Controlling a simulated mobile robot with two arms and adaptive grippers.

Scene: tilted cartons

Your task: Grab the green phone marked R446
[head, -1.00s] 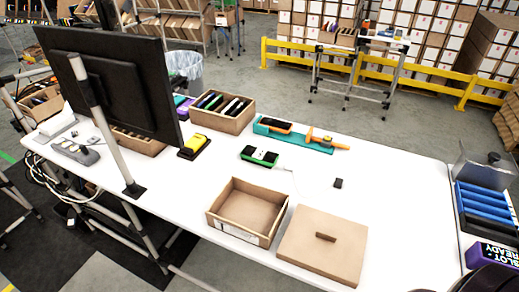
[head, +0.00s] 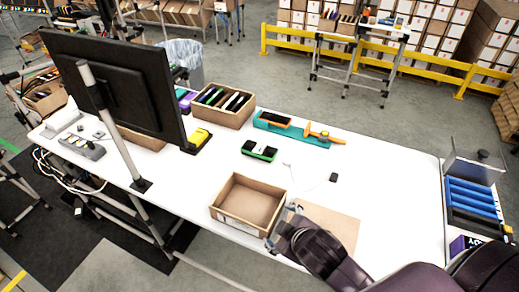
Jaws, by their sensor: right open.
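A cardboard carton (head: 247,98) at the back of the white table holds several thin upright phones in a row. A green-edged phone (head: 208,95) stands among them toward the left. A green and black device (head: 259,151) lies flat in the middle of the table. No R446 marking can be read on either. My right gripper (head: 283,226) is open and empty, coming in from the lower right. It is at the right side of an empty open carton (head: 219,214), well in front of both green things. My left gripper is not in view.
A cardboard lid (head: 340,225) lies partly under my right arm. A teal tray (head: 290,132) with orange items, a yellow device (head: 198,138) and a small black object (head: 333,177) are on the table. A monitor (head: 115,85) stands left; a blue-slotted rack (head: 472,200) stands right.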

